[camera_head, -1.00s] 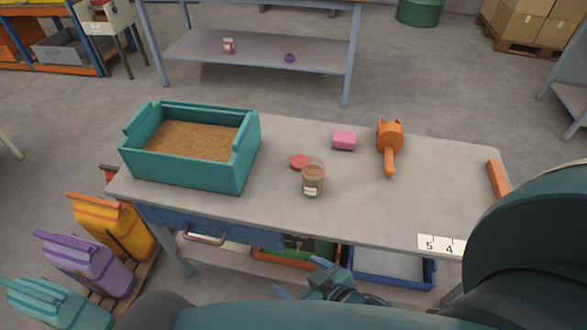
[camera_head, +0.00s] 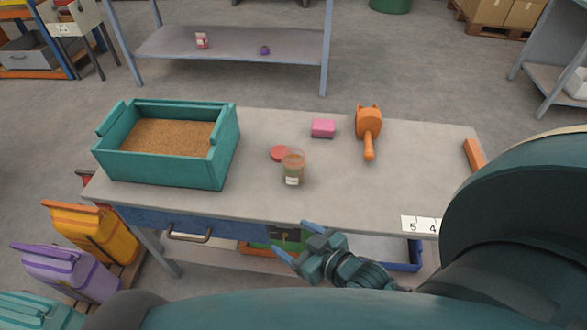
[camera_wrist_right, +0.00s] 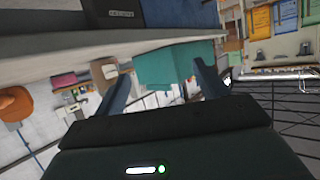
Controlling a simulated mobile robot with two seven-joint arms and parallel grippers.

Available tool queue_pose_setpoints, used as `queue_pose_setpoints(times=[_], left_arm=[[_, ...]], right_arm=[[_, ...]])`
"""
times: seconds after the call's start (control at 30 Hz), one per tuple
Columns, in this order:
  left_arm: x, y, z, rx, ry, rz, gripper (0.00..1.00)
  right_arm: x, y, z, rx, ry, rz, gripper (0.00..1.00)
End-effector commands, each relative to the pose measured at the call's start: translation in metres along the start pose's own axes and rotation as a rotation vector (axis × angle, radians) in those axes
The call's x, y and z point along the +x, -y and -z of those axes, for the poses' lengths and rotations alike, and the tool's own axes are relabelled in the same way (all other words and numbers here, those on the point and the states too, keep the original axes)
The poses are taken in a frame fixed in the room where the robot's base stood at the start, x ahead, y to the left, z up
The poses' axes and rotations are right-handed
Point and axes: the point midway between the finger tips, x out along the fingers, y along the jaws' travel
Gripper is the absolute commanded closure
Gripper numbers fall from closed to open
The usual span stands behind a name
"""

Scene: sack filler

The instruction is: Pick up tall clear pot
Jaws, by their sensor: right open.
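The clear pot (camera_head: 293,170) stands upright on the workbench, a little right of the teal box. It has a pale label low on its front and brownish contents. A red round lid (camera_head: 279,153) lies just behind it to the left. My right gripper (camera_head: 294,242) is open and empty in front of the bench's front edge, below the pot in the picture and apart from it. Its two fingers also show spread in the right wrist view (camera_wrist_right: 163,86), where I cannot make out the pot. My left gripper is not in view.
The workbench (camera_head: 345,195) also holds a teal box (camera_head: 170,168) of brown grains, a pink block (camera_head: 323,128), an orange scoop (camera_head: 368,125) and an orange bar (camera_head: 474,155). A blue drawer (camera_head: 210,226) sits under the front edge. Bench space right of the pot is clear.

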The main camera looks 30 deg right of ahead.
Motion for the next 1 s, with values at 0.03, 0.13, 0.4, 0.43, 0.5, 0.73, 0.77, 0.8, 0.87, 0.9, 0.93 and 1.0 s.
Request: queue_pose_setpoints(times=[0.03, 0.13, 0.4, 0.43, 0.5, 0.73, 0.77, 0.8, 0.87, 0.9, 0.93, 1.0], left_arm=[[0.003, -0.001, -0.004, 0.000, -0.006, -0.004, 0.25], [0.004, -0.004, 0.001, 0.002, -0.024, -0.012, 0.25], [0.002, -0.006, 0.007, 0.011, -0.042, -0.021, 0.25], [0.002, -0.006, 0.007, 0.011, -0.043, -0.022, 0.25], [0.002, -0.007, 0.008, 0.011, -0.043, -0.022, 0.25], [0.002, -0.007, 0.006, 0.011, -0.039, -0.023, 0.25], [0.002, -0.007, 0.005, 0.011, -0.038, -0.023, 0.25], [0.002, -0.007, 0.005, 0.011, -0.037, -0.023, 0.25], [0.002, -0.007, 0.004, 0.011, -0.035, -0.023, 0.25], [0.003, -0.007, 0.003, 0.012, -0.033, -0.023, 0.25], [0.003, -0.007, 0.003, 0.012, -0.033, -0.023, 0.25], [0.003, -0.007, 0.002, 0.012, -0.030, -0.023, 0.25]], right_arm=[[0.011, -0.029, 0.008, -0.011, -0.080, -0.021, 0.27], [0.020, -0.078, 0.034, -0.009, -0.229, -0.070, 0.27], [0.030, -0.136, 0.074, -0.003, -0.401, -0.147, 0.27], [0.035, -0.137, 0.076, -0.003, -0.403, -0.147, 0.27], [0.047, -0.138, 0.082, -0.002, -0.401, -0.146, 0.27], [0.083, -0.143, 0.095, -0.003, -0.398, -0.146, 0.27], [0.086, -0.143, 0.096, -0.003, -0.397, -0.146, 0.27], [0.089, -0.143, 0.097, -0.003, -0.397, -0.145, 0.27], [0.092, -0.143, 0.098, -0.003, -0.396, -0.145, 0.27], [0.093, -0.143, 0.099, -0.003, -0.395, -0.145, 0.27], [0.095, -0.144, 0.099, -0.003, -0.395, -0.145, 0.27], [0.102, -0.145, 0.102, -0.003, -0.397, -0.144, 0.27]])
